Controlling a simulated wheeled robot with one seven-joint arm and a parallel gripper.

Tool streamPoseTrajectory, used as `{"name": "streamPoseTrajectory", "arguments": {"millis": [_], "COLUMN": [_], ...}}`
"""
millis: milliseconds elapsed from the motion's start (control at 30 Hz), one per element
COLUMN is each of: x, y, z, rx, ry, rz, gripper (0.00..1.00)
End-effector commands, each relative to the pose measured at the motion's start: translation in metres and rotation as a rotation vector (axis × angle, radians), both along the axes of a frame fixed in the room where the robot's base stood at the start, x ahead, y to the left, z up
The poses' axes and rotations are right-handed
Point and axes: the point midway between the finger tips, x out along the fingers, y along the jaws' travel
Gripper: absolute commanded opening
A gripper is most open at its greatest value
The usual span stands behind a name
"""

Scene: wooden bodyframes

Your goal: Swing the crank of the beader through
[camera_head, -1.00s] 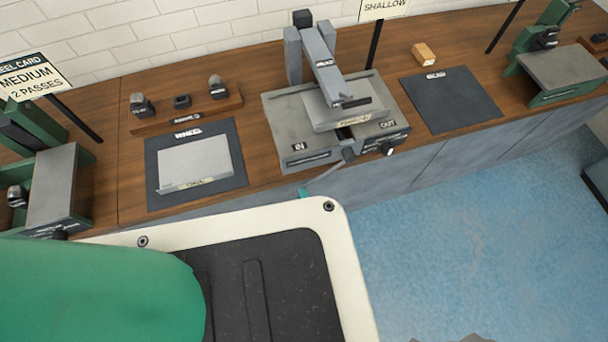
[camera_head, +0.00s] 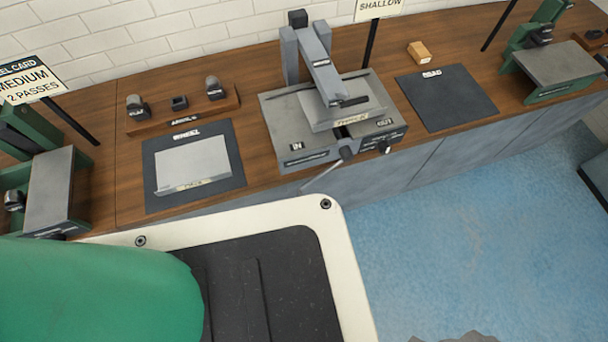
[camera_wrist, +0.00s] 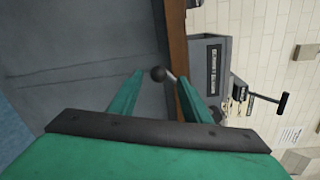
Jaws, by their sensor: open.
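The beader (camera_head: 295,130) is a grey machine on the bench, with IN and OUT labels and a light panel (camera_head: 350,116) lying under its raised arm. Its crank (camera_head: 325,173) sticks out at the front, slanting down and left from a dark hub; its lower end is hidden behind my body's edge. My gripper is out of sight in the head view.
A dark mat with a light sheet (camera_head: 190,172) lies left of the beader. Behind it, a wooden rack (camera_head: 180,108) holds several small rolls. An empty dark mat (camera_head: 450,110) and a wooden block (camera_head: 419,52) are to the right. Green machines stand at both ends.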

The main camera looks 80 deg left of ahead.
Motion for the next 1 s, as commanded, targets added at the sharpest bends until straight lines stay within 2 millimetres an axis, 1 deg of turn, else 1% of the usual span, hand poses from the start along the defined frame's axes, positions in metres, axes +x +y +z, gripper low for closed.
{"name": "streamPoseTrajectory", "arguments": {"millis": [33, 100, 200, 300, 467, 1000], "x": [0.001, 0.002, 0.004, 0.005, 0.006, 0.007], "y": [-0.009, -0.02, -0.032, -0.04, -0.044, -0.044], "z": [0.001, 0.002, 0.003, 0.004, 0.005, 0.005], "rx": [-0.002, -0.001, -0.001, -0.001, 0.001, -0.001], "ry": [0.0, -0.001, 0.0, -0.001, 0.0, -0.001], "rz": [0.001, 0.001, 0.001, 0.001, -0.001, -0.005], "gripper": [0.44, 0.44, 0.44, 0.44, 0.44, 0.44]}}
